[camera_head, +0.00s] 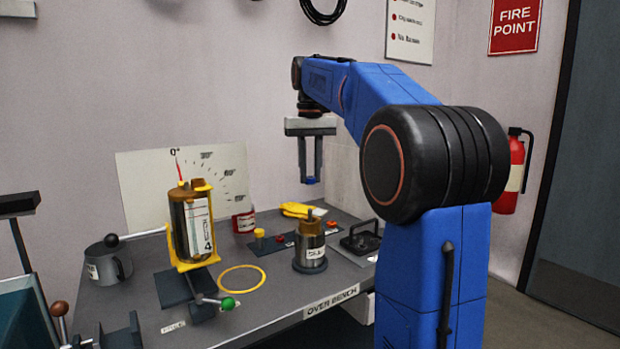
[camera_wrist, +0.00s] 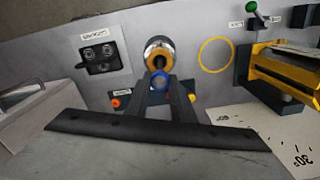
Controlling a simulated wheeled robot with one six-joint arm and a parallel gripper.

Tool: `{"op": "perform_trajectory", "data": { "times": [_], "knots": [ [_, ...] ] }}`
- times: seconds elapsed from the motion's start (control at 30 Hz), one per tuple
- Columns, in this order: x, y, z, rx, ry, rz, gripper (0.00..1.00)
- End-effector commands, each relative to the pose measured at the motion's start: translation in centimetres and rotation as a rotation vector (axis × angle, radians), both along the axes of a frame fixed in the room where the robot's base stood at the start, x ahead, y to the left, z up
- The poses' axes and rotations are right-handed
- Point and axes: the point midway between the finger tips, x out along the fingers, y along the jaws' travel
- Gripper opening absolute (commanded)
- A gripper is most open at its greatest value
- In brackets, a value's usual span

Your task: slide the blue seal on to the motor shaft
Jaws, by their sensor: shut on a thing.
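My gripper (camera_head: 311,180) is shut on the blue seal (camera_head: 311,181) and holds it in the air above the bench. In the wrist view the blue seal (camera_wrist: 159,80) shows as a ring between my fingertips (camera_wrist: 160,84). The motor (camera_head: 310,246) stands upright on the bench, a steel cylinder with a brass top and a thin shaft (camera_head: 310,214) pointing up. In the head view the seal is well above the shaft and apart from it. In the wrist view the motor (camera_wrist: 158,50) appears just beyond the seal, its shaft partly hidden by the ring.
The air around the gripper is clear.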

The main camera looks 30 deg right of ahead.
Motion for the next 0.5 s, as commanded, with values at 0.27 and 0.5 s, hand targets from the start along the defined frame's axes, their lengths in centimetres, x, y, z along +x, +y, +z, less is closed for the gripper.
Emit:
{"op": "perform_trajectory", "data": {
  "times": [0.27, 0.5],
  "knots": [
    [0.0, 0.0, -0.1, 0.0, 0.0, 0.0, 0.0],
    [0.0, 0.0, -1.3, 0.0, 0.001, 0.0, 0.0]
  ]
}}
